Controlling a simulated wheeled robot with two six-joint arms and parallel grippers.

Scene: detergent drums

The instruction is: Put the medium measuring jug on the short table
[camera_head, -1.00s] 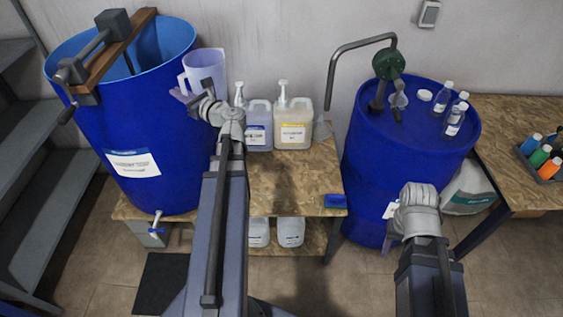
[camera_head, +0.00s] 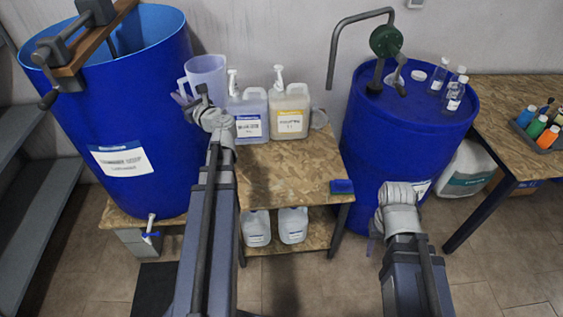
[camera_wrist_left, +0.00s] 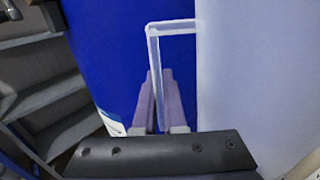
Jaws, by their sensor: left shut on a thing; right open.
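My left gripper (camera_head: 186,97) is shut on the handle of a translucent lavender measuring jug (camera_head: 207,75). The jug is upright, between the open blue drum and the pump bottles in the head view. In the left wrist view the two fingers (camera_wrist_left: 161,88) close around the handle, and the jug's wall (camera_wrist_left: 250,70) fills the right side. A low wooden table (camera_head: 290,165) stands in the middle, with a bare top at the front. My right gripper (camera_head: 374,232) is open, low in front of the closed blue drum; its fingers are mostly hidden behind its wrist.
Two pump bottles, lavender (camera_head: 248,115) and cream (camera_head: 289,112), stand at the table's back beside a small clear vessel (camera_head: 319,117). A blue sponge (camera_head: 342,187) lies at its right edge. The open drum (camera_head: 120,120) stands left, the closed drum (camera_head: 400,140) right. Another table (camera_head: 525,95) is far right.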

